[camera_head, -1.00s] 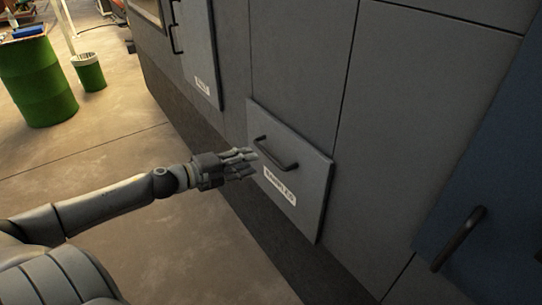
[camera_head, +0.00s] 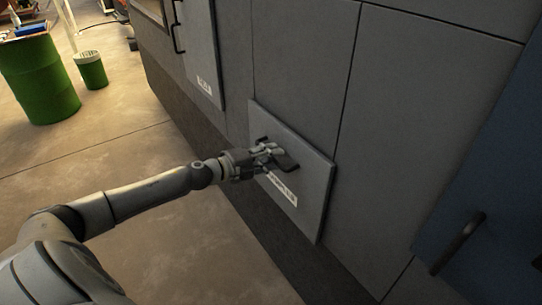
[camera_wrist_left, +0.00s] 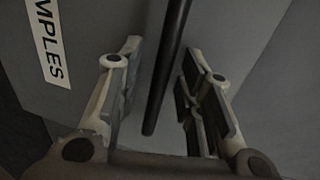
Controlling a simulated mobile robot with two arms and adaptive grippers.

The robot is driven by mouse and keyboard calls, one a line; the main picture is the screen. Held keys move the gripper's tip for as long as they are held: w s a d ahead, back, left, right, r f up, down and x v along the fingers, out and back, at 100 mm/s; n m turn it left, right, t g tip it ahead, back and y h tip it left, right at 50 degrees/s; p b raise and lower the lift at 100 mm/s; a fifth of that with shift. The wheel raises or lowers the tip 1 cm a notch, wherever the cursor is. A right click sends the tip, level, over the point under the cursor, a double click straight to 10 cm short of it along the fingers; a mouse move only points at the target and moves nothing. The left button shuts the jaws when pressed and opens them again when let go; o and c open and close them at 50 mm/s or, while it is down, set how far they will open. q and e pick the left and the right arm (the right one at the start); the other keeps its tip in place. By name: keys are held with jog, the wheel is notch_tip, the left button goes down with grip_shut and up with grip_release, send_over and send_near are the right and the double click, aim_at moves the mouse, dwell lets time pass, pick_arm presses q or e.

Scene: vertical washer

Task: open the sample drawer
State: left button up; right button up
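The sample drawer (camera_head: 312,193) is a grey front panel low on the machine, flush or nearly so, with a white label (camera_head: 283,190) whose end reads "MPLES" in the left wrist view (camera_wrist_left: 47,42). Its dark bar handle (camera_wrist_left: 168,62) runs between the two fingers of my left gripper (camera_wrist_left: 160,92), with a gap visible on both sides. My left gripper (camera_head: 272,156) is open around the handle in the head view and hides part of it. My right gripper is not in view.
Another grey panel (camera_head: 198,45) with a handle is farther along the machine. A blue panel (camera_head: 490,170) with a dark handle (camera_head: 458,243) is at the right. A green barrel (camera_head: 38,80) and green bin (camera_head: 91,71) stand far left. Floor before the drawer is clear.

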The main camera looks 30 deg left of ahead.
pick_arm(q)
jog(key=shift+c, duration=0.2)
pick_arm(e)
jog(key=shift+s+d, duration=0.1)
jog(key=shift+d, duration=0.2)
pick_arm(q)
grip_shut()
